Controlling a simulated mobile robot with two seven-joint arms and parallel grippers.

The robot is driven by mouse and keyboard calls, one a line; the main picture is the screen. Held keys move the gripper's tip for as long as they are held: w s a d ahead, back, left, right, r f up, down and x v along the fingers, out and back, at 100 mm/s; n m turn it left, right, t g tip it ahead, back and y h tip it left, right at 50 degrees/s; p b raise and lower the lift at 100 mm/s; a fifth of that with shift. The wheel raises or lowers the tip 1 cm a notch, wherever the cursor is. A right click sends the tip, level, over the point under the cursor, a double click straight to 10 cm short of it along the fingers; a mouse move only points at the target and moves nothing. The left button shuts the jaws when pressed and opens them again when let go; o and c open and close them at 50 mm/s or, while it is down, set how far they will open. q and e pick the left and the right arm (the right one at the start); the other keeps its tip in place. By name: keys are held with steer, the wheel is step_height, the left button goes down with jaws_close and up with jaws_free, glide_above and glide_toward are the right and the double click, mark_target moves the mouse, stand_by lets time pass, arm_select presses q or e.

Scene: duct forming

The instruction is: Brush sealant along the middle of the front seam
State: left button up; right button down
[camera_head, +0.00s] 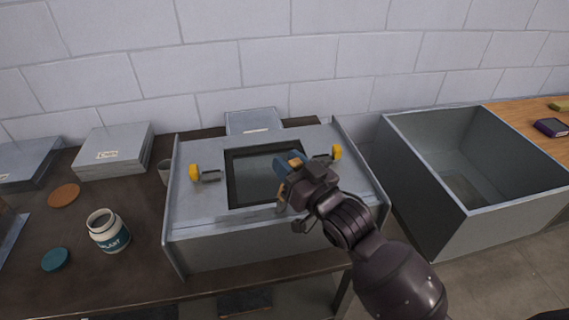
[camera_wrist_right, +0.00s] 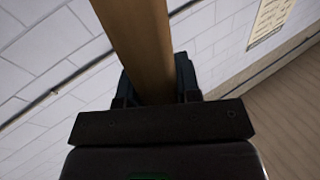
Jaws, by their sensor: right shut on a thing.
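A grey sheet-metal duct piece (camera_head: 215,240) stands on the dark bench, with a dark window in its top and a yellow knob on each side. Its front seam (camera_head: 225,222) runs across the front edge of the top. My right gripper (camera_head: 288,178) is over the right half of the duct, shut on a brush with a wooden handle (camera_wrist_right: 137,45). The handle also shows in the head view (camera_head: 296,162). The brush's lower end is near the front edge; I cannot tell whether it touches the seam. An open white sealant jar (camera_head: 108,231) stands left. My left gripper is not in view.
A teal lid (camera_head: 55,259) and an orange-brown disc (camera_head: 64,195) lie near the jar. A large open grey bin (camera_head: 490,225) stands right of the bench, before a wooden surface (camera_head: 515,115). A block wall closes the back.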

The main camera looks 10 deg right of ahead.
steer(key=shift+d+f, duration=0.15)
steer(key=shift+d, duration=1.45)
steer(key=shift+d, duration=1.6)
steer(key=shift+d+r, duration=0.15)
steer(key=shift+d, duration=0.55)
steer(key=shift+d+r, duration=0.15)
steer(key=shift+d, duration=0.5)
